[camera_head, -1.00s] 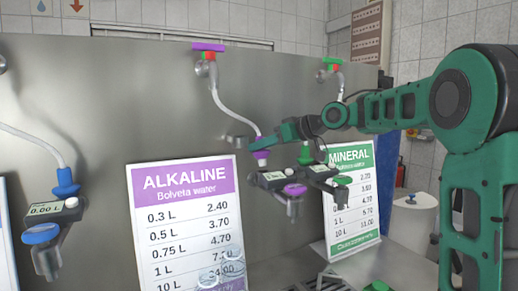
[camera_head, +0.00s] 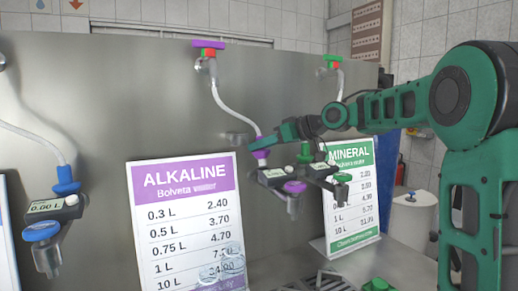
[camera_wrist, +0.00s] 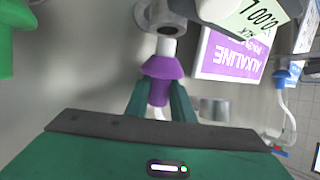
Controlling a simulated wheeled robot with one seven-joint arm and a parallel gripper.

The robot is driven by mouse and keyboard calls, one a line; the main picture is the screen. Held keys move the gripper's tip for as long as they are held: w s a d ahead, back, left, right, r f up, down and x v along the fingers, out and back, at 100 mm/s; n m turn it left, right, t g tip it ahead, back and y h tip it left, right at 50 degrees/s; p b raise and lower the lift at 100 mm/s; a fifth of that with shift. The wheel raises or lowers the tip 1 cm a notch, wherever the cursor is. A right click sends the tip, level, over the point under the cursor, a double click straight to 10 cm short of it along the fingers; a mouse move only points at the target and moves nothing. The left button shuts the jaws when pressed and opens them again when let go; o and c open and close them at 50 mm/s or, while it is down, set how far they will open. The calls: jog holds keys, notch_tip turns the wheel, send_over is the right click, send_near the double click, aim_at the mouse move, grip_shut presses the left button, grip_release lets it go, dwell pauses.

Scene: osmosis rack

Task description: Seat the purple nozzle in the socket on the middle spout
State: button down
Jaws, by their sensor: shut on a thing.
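The purple nozzle (camera_head: 261,153) hangs at the lower end of a pale hose. It also shows in the wrist view (camera_wrist: 159,75), with a whitish tip at its wide end. My gripper (camera_wrist: 160,100) is shut on the narrow part of the nozzle, its two green fingers on either side; it shows in the head view (camera_head: 268,141). The middle spout (camera_head: 272,176) is close below the nozzle and has a display and a purple knob (camera_head: 295,187). A round metal ring with a dark hole (camera_wrist: 169,30) lies at the tip; I cannot tell whether the tip is inside it.
The green-nozzle spout (camera_head: 318,170) stands close to the right of the middle spout. The blue spout (camera_head: 48,215) is far left. The ALKALINE sign (camera_head: 185,220) and MINERAL sign (camera_head: 350,195) stand below, with clear glasses (camera_head: 220,270) in front.

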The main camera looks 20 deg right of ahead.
aim_at(260, 155)
jog(key=shift+f, duration=0.15)
jog(key=shift+f, duration=0.9)
jog(key=shift+f, duration=0.5)
jog(key=c, duration=1.5)
grip_release()
jog(key=shift+a, duration=0.1)
jog(key=o, duration=0.7)
jog(key=shift+r, duration=0.1)
jog(key=shift+c, duration=0.2)
jog(key=shift+w+d, duration=0.1)
jog(key=shift+d, duration=0.15)
jog(key=shift+c, duration=0.4)
